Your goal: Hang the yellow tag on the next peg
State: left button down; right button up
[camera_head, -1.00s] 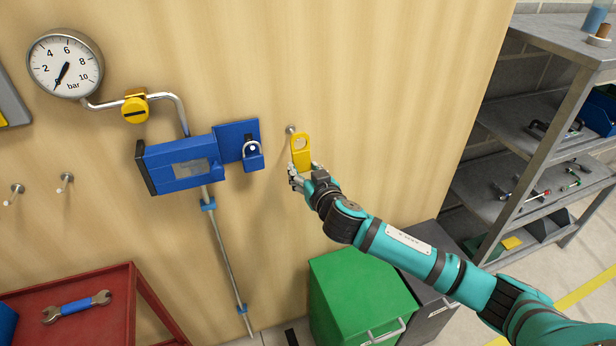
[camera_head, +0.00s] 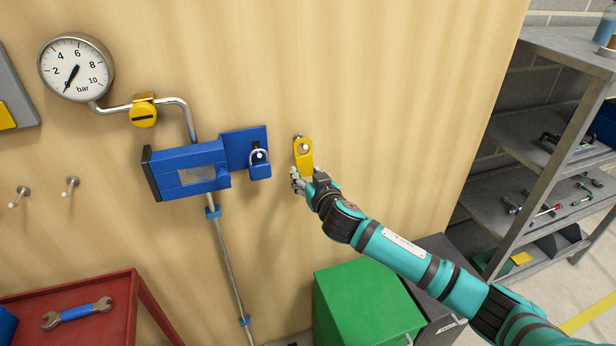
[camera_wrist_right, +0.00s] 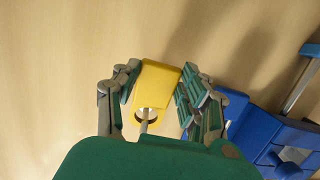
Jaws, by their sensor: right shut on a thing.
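The yellow tag (camera_head: 304,163) is upright against the wooden panel, right of the blue padlock (camera_head: 260,170). My right gripper (camera_head: 306,177) is shut on its lower part. In the right wrist view the tag (camera_wrist_right: 160,77) sits between the two fingers of the gripper (camera_wrist_right: 160,88). A grey metal peg (camera_wrist_right: 146,122) shows in the tag's hole and appears to pass through it. In the head view the peg's pale end (camera_head: 304,148) also shows in the hole. Whether the tag rests on the peg cannot be told. My left gripper is not in view.
Two bare pegs (camera_head: 71,186) (camera_head: 20,196) stand at the left. A blue valve box (camera_head: 185,170) and pipe are close to the left of the tag. A green bin (camera_head: 365,300) is below; metal shelves (camera_head: 560,50) are at the right. The panel right of the tag is clear.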

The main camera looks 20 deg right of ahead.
dwell(0.4)
jog(key=o, duration=1.1)
